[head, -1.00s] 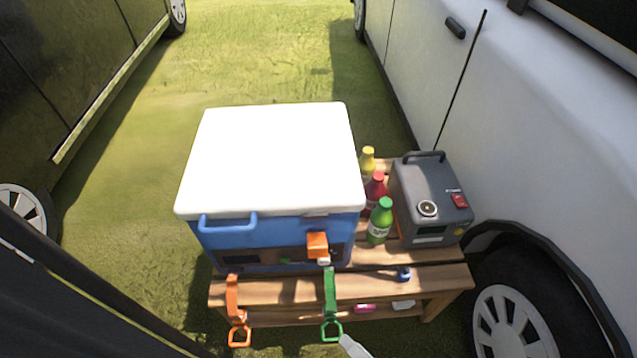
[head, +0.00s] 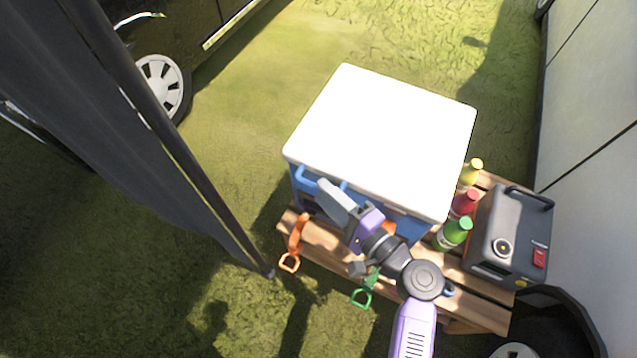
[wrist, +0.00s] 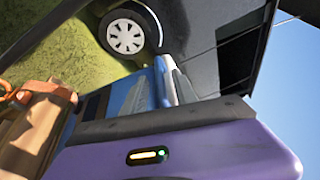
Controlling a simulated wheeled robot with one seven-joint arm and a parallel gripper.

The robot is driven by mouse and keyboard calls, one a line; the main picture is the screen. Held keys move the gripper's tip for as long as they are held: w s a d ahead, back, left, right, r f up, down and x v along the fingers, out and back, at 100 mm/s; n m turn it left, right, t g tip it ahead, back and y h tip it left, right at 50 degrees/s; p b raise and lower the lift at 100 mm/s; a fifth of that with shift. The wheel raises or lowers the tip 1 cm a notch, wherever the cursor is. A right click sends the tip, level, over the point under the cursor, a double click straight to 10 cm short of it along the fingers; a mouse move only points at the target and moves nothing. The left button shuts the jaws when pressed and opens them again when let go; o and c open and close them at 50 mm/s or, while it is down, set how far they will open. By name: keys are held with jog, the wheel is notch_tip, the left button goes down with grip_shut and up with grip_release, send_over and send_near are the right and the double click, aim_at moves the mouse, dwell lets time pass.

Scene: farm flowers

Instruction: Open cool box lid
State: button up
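The cool box (head: 402,226) stands on the wooden table, with a blue body and a white lid (head: 385,140). The lid is down flat on the body. A blue handle (head: 306,177) sticks out at the box's front left. My gripper (head: 328,190) has its grey fingers at the front of the box, beside or over this handle and below the lid's front edge. Contact is unclear. In the wrist view my purple gripper body fills the bottom, and blue and grey parts (wrist: 162,82) show beyond it. Whether the fingers are apart is not clear.
Yellow (head: 470,174), red (head: 464,204) and green (head: 453,235) bottles and a grey device (head: 510,237) stand right of the box. A dark canopy and pole (head: 190,150) are at left.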

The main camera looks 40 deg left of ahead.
jog(key=shift+w+a+f, duration=0.1)
jog(key=shift+a, duration=0.7)
jog(key=shift+w+a+f, duration=0.1)
jog(key=shift+a, duration=0.7)
grip_shut()
